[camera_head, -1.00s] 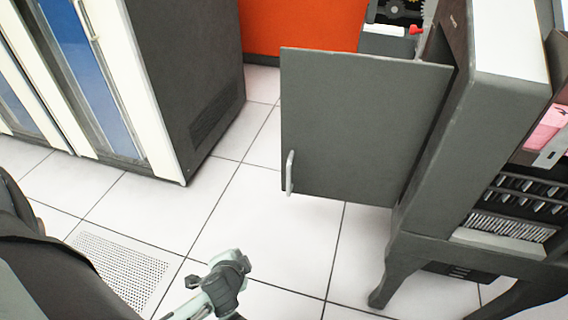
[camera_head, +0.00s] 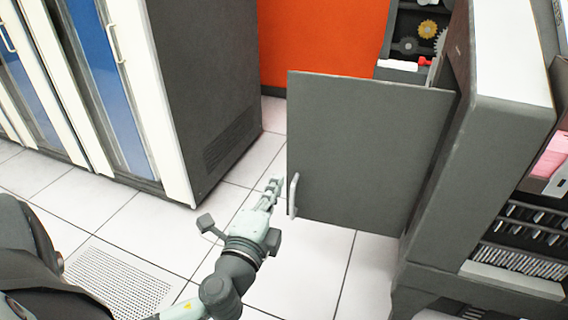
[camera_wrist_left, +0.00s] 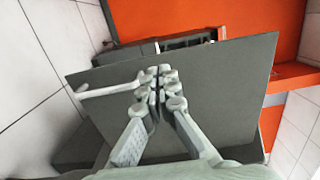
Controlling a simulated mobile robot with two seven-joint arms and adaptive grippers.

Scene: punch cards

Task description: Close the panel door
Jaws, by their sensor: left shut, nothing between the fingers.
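The grey panel door (camera_head: 365,150) stands open, swung out to the left from the side of the grey machine (camera_head: 490,130). A pale bar handle (camera_head: 293,195) sits near its lower left edge. My left gripper (camera_head: 272,187) is shut and empty, just left of the handle and the door's free edge. In the left wrist view, the shut fingers (camera_wrist_left: 160,78) point toward the door face (camera_wrist_left: 225,85), with the handle (camera_wrist_left: 108,89) to their left. Whether the fingers touch the door, I cannot tell. My right gripper is not in view.
A dark cabinet with white and blue doors (camera_head: 120,90) stands at the left. An orange panel (camera_head: 315,45) is at the back, beside exposed gears (camera_head: 427,27). White tiled floor (camera_head: 240,165) is clear between the cabinet and the door.

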